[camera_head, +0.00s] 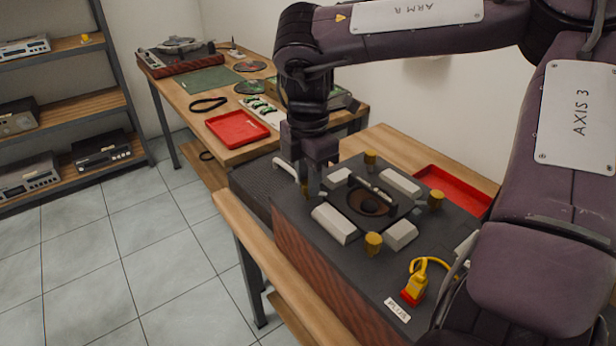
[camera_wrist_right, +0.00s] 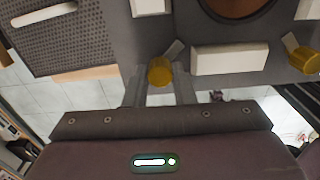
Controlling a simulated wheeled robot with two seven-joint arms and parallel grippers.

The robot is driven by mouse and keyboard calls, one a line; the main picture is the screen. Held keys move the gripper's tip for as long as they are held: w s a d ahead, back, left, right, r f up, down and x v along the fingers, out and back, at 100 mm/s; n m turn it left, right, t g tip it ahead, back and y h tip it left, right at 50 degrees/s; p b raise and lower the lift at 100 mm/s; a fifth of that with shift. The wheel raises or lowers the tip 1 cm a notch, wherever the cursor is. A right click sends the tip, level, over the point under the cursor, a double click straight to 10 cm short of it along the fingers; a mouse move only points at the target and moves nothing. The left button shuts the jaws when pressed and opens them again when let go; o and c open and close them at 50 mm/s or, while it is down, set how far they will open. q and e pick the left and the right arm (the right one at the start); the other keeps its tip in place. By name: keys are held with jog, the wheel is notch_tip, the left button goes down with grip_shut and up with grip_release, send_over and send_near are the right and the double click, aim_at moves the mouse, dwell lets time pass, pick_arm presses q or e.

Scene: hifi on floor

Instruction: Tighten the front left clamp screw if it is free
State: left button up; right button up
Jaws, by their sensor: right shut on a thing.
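A dark speaker panel (camera_head: 310,245) lies on a bench with a round brown speaker cone (camera_head: 374,203) in its middle. White pads and brass-yellow clamp screws stand around the cone: one at the back (camera_head: 371,157), one at the right (camera_head: 436,199), one nearest the camera (camera_head: 373,242). My right gripper (camera_head: 308,183) reaches down at the left corner. In the right wrist view its fingers are shut on a yellow clamp screw (camera_wrist_right: 160,71), with a grey tab beside it. In the head view this screw is mostly hidden by the gripper. My left gripper is out of view.
A yellow plug (camera_head: 414,284) with a red base and cable stands near a white label (camera_head: 397,310). A red tray (camera_head: 455,188) lies behind the panel. Another red tray (camera_head: 237,129) is on the back table. Shelves with hifi units stand at left. Floor between is free.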

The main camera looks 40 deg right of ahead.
jog(key=shift+w+r, duration=0.1)
jog(key=shift+r, duration=0.05)
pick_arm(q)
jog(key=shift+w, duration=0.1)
pick_arm(e)
jog(key=o, duration=1)
notch_tip(320, 180, up, 7)
jog(key=shift+f+p, duration=0.1)
jog(key=shift+p, duration=0.2)
jog(key=shift+r, duration=0.45)
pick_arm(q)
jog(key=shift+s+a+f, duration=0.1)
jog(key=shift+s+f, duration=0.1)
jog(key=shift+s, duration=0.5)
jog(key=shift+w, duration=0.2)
